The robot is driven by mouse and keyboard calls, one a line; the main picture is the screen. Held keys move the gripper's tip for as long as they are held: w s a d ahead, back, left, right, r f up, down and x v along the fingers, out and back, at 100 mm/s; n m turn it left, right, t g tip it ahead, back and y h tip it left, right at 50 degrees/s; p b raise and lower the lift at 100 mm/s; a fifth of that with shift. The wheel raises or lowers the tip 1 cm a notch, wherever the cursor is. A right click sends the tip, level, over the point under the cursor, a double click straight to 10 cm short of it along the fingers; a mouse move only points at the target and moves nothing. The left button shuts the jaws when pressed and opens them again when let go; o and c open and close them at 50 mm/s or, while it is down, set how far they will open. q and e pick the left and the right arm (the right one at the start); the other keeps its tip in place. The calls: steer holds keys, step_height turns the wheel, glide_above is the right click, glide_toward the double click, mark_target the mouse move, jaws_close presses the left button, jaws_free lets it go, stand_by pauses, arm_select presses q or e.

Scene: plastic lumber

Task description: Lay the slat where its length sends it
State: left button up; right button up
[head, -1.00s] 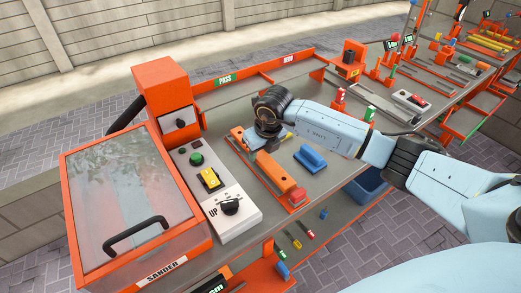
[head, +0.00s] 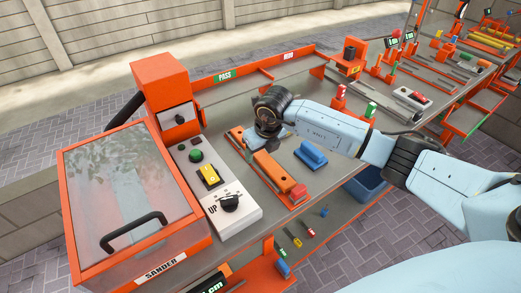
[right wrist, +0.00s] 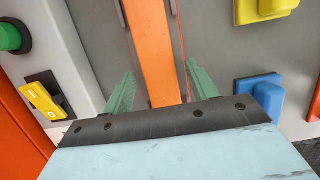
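An orange slat (head: 274,171) lies on the grey bench in the middle of the head view, running from back left to front right. It also shows in the right wrist view (right wrist: 155,50), passing between the two green fingers. My right gripper (right wrist: 158,90) is open, with a finger on each side of the slat and a visible gap to each. In the head view my right gripper (head: 266,138) is over the slat's far part and hides some of it. I cannot tell the height of the fingers above the bench. My left gripper is not in view.
The sander (head: 130,205), with a clear lid, stands at left beside a control panel (head: 232,208). A blue block (head: 310,153) lies right of the slat. Behind is a bay labelled PASS (head: 225,76) beside another labelled bay. Posts and more stations stand at right.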

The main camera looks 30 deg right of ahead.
steer(key=v, duration=1.3)
steer(key=shift+r+p, duration=0.2)
steer(key=shift+p, duration=0.2)
